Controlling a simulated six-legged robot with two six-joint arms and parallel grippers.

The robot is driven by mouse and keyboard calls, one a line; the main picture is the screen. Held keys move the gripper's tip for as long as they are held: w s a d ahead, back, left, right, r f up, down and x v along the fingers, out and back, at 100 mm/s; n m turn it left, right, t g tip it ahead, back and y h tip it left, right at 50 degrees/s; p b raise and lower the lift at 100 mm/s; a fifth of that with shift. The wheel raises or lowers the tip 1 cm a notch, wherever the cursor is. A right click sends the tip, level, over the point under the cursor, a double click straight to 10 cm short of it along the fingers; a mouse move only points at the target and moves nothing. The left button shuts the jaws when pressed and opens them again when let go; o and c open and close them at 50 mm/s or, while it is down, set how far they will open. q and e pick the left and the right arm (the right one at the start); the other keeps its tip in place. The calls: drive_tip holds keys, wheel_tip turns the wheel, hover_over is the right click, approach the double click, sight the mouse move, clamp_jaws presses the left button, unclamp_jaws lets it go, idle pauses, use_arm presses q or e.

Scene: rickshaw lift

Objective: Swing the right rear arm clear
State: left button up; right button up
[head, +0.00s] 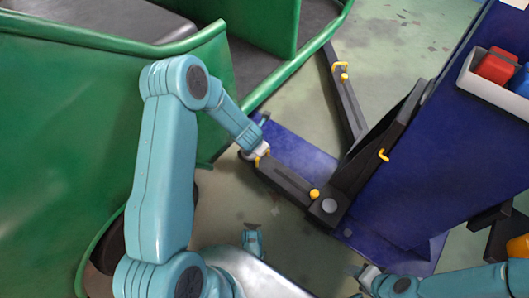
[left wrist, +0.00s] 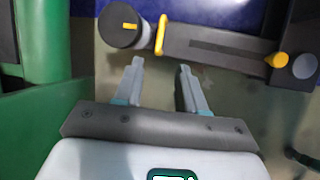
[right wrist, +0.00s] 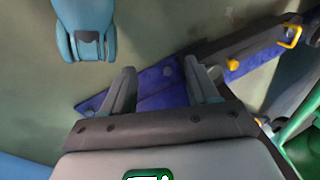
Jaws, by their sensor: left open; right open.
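Two black lift arms join the blue lift's base. The nearer arm (head: 285,182) points toward the green rickshaw, with a yellow handle (left wrist: 161,35) and round black pad (left wrist: 122,24) at its outer end and a yellow knob (head: 314,194) by its pivot. The farther arm (head: 345,92) points away along the rickshaw. I cannot tell which is the right rear arm. My left gripper (head: 262,152) is at the nearer arm's outer end; in the left wrist view its open, empty fingers (left wrist: 160,68) are just short of the handle. My right gripper (head: 362,276) is open and empty, low before the blue base.
The green rickshaw (head: 70,130) fills the left side, close to my left arm. The blue lift column (head: 450,120) stands at the right with a tray (head: 480,80) of red and blue things. Bare floor (head: 400,40) shows beyond the farther arm.

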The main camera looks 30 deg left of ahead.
use_arm(q)
drive_tip(key=b+x, duration=0.1)
drive_tip(key=x, duration=0.3)
drive_tip(key=b+x, duration=0.1)
drive_tip(key=x, duration=0.3)
drive_tip(key=b+x, duration=0.1)
drive_tip(key=x, duration=0.4)
drive_tip(key=shift+s+f+b, duration=0.15)
drive_tip(key=shift+s+b, duration=0.1)
drive_tip(key=shift+b, duration=0.1)
drive_tip(key=shift+w+f, duration=0.35)
drive_tip(key=shift+f, duration=0.15)
use_arm(e)
drive_tip(key=shift+t, duration=0.6)
drive_tip(key=w+f, duration=0.2)
drive_tip(key=f, duration=0.1)
drive_tip(key=w+f, duration=0.1)
drive_tip(key=shift+d+f, duration=0.2)
drive_tip(key=shift+d, duration=0.2)
use_arm(q)
clamp_jaws()
